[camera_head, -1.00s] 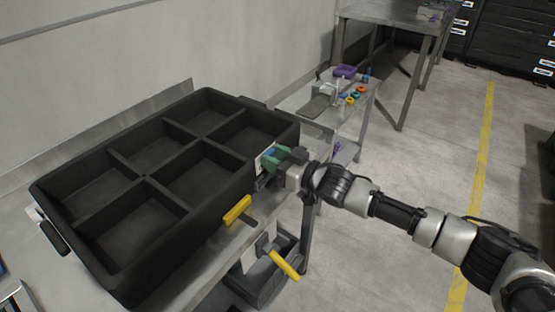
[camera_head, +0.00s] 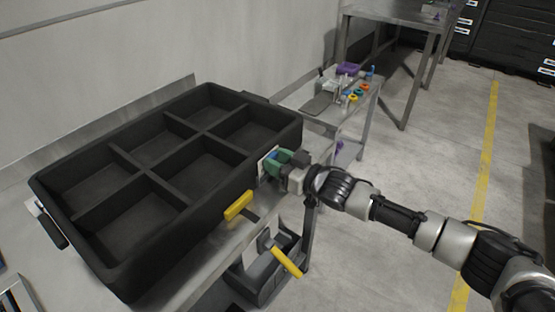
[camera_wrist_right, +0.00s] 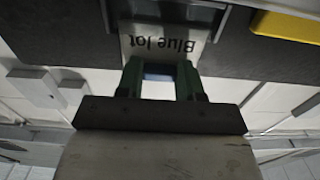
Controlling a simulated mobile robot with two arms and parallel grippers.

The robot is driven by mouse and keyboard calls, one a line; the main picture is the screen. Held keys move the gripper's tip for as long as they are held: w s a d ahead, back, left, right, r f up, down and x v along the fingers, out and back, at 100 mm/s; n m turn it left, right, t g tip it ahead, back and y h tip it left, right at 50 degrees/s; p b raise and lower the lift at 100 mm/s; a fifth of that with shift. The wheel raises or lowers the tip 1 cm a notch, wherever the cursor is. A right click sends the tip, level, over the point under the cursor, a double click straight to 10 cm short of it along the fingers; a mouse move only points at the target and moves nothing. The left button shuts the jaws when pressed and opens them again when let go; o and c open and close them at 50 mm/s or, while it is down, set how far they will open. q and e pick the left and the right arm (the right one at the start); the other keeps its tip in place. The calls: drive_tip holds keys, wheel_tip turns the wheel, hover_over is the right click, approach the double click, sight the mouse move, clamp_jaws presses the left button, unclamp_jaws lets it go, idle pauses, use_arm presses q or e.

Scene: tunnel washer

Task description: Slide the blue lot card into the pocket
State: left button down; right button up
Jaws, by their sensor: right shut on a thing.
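The lot card (camera_wrist_right: 160,45) is white with the words "Blue lot", which read upside down in the right wrist view. It also shows as a pale sliver in the head view (camera_head: 266,163). My right gripper (camera_head: 280,159) has green fingers and is shut on the card at the right side of the black crate (camera_head: 120,255). In the right wrist view, the fingers (camera_wrist_right: 160,80) hold the card's near edge. The card's far edge lies at a grey-framed holder (camera_wrist_right: 208,14) on the dark crate wall. I cannot tell how far the card is inside it. My left gripper is not in view.
A yellow handle (camera_head: 238,205) sticks out from the crate side near my gripper. Another yellow handle (camera_head: 286,262) is lower, by a grey bin. A side bench (camera_head: 330,112) with small coloured items stands behind. The floor to the right is clear.

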drive_tip(key=shift+f, duration=0.1)
drive_tip(key=shift+f, duration=0.3)
drive_tip(key=shift+f+b, duration=0.35)
drive_tip(key=shift+f, duration=0.15)
idle(0.8)
drive_tip(key=o, duration=1)
